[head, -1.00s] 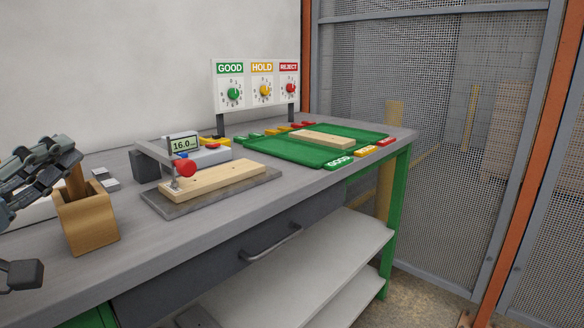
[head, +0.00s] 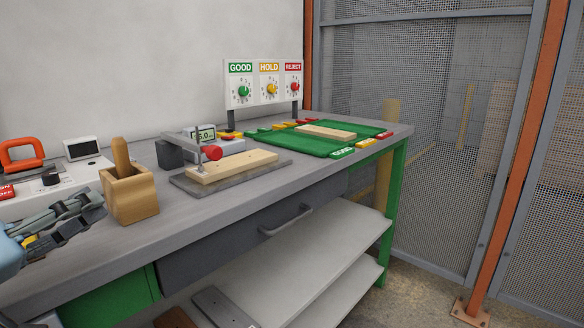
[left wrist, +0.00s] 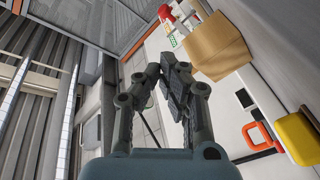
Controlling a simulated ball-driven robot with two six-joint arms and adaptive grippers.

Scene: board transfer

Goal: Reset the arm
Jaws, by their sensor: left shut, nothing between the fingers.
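My left gripper (head: 92,208) is at the left of the head view, shut and empty. It is in front of the white device and just left of the wooden box (head: 133,198), with a gap too small to judge. In the left wrist view the fingers (left wrist: 176,72) are together and the wooden box (left wrist: 217,48) is beyond them to the right. A wooden stick (head: 121,155) stands in the box. One pale board (head: 235,167) lies under the gauge (head: 203,135); another board (head: 326,132) lies on the green mat (head: 290,143). My right gripper is out of view.
A white device (head: 65,190) with an orange handle (head: 20,155) stands at the left of the grey bench. A GOOD, HOLD and REJECT dial panel (head: 264,84) stands behind the mat. The bench's front strip is clear. A mesh fence (head: 430,130) is at the right.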

